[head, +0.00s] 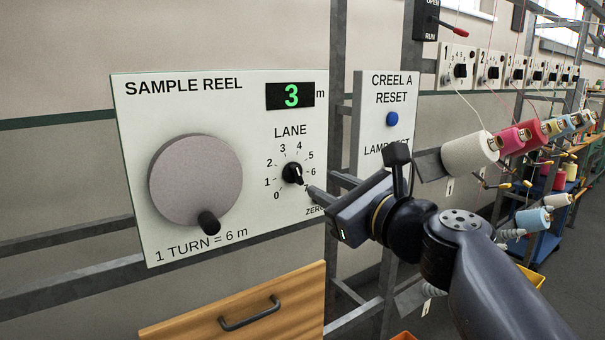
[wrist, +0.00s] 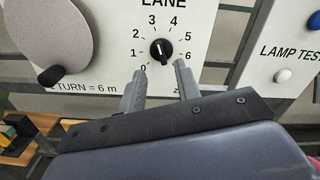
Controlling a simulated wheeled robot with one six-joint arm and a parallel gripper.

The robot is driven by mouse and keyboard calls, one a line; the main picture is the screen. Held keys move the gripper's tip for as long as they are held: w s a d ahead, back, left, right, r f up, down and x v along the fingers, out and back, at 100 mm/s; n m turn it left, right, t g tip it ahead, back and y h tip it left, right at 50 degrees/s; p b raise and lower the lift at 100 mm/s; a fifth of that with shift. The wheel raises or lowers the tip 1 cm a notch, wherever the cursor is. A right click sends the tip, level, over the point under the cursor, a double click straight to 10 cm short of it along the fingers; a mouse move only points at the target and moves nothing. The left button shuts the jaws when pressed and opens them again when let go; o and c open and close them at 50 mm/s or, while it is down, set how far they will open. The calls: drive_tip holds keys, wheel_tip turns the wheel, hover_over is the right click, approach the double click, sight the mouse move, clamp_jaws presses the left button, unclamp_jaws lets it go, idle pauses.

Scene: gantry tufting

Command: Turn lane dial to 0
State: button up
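The lane dial (head: 293,172) is a small black knob on the white sample reel panel (head: 262,215), ringed by the numbers 0 to 7. In the head view its pale pointer mark seems to face lower right, near 7. The knob also shows in the wrist view (wrist: 161,50), where its mark is hard to read. My gripper (wrist: 160,69) is open, its two grey fingers apart and empty just below the knob. In the head view my gripper (head: 314,192) is at the dial's lower right, and a finger covers part of the markings near 7.
A large grey reel wheel (head: 195,180) with a black crank handle is left of the dial. A green display (head: 291,96) above reads 3 m. The creel reset panel (head: 386,85) with a blue button stands right. A wooden drawer (head: 245,305) is below; yarn cones (head: 470,152) are right.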

sight(298, 173)
drive_tip(key=x, duration=0.7)
drive_tip(key=shift+w+a, duration=0.2)
drive_tip(key=shift+w, duration=0.05)
drive_tip(key=shift+c, duration=0.4)
clamp_jaws()
